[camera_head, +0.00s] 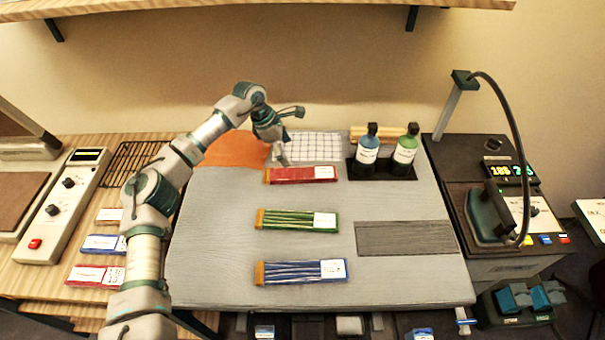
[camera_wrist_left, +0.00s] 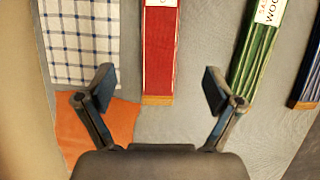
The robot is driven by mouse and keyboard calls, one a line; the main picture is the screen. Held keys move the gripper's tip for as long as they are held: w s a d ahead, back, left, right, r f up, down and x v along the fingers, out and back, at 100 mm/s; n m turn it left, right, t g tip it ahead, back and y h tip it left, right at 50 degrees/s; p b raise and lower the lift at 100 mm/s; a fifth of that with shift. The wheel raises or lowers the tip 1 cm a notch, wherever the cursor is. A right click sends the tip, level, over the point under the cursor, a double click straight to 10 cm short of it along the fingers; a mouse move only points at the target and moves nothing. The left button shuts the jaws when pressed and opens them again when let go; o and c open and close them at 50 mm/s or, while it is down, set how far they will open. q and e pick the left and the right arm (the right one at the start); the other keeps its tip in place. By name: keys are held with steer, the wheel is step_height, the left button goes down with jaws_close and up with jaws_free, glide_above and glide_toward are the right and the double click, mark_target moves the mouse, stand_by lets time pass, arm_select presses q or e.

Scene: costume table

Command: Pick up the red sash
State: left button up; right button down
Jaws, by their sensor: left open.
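The red sash (camera_head: 290,175) lies flat at the back middle of the grey table pad, folded long, with an orange-brown left end and a white label on the right. In the left wrist view the red sash (camera_wrist_left: 160,50) runs away from the camera, its brown end just beyond and between my fingertips. My left gripper (camera_head: 281,160) is above the left end of the sash, and its fingers (camera_wrist_left: 155,92) are open and empty. A gap between fingers and sash cannot be judged exactly. My right gripper is not in view.
A green sash (camera_head: 285,220) and a blue sash (camera_head: 295,272) lie nearer the front. A checked cloth (camera_head: 318,147) and an orange cloth (camera_head: 230,150) lie behind. Two bottles (camera_head: 404,150) stand right of the red sash. An iron (camera_head: 490,215) stands far right.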

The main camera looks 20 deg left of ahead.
arm_select(q)
glide_above(300, 174)
steer(key=a, duration=0.3)
steer(key=f, duration=0.4)
steer(key=shift+s+d+f, duration=0.15)
steer(key=shift+d, duration=0.1)
steer(key=shift+d+f, duration=0.3)
steer(key=shift+f, duration=0.05)
steer(key=x, duration=0.3)
steer(key=b+x, duration=0.1)
steer(key=shift+s+f, duration=0.1)
steer(key=shift+f, duration=0.45)
steer(key=shift+a, duration=0.1)
steer(key=shift+c, duration=0.4)
steer(key=c, duration=1.2)
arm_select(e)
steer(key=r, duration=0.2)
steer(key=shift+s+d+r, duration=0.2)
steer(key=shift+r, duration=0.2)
